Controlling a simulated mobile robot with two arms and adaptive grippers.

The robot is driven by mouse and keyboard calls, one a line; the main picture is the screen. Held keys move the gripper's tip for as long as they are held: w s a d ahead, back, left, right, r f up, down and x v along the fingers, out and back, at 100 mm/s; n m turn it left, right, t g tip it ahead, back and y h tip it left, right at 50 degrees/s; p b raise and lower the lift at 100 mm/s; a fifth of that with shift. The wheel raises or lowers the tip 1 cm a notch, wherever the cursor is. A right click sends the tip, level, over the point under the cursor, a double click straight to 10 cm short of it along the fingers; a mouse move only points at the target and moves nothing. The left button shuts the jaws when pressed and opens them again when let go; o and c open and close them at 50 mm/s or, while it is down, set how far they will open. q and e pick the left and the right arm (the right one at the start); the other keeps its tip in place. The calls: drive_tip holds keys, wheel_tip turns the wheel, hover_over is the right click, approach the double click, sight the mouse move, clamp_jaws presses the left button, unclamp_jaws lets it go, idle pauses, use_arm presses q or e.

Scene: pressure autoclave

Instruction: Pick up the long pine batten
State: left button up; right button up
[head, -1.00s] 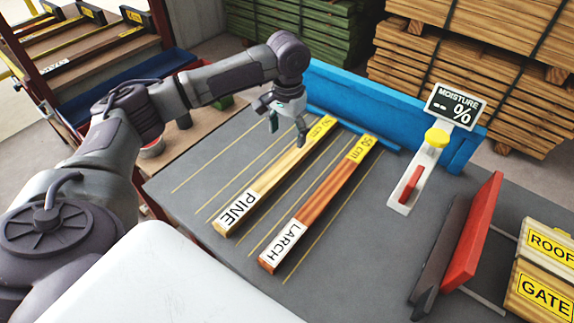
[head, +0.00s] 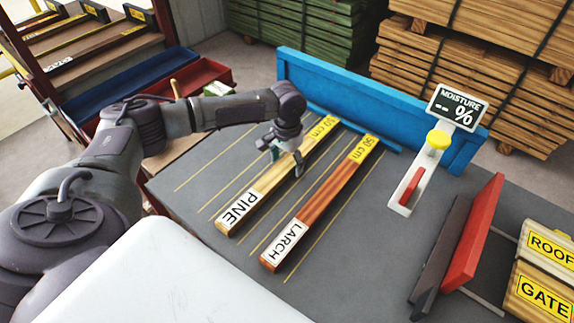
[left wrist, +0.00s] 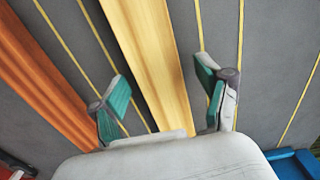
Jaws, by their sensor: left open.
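The pine batten (head: 275,184) lies on the grey table, pale wood with a white PINE label at its near end and a yellow 50 cm label at its far end. My left gripper (head: 285,166) is over its middle to far part. In the left wrist view the pine batten (left wrist: 152,62) runs between the open fingers of my left gripper (left wrist: 162,88), with one finger to each side and nothing held. I cannot tell whether the fingertips touch the table. My right gripper is not in view.
A reddish larch batten (head: 320,207) lies parallel on the right; it also shows in the left wrist view (left wrist: 40,75). A blue fence (head: 350,98) stands along the back. A moisture meter (head: 425,165) and a red-faced block (head: 474,235) stand to the right.

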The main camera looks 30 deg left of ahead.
use_arm(q)
drive_tip(key=c, duration=1.4)
drive_tip(key=shift+r, duration=0.1)
clamp_jaws()
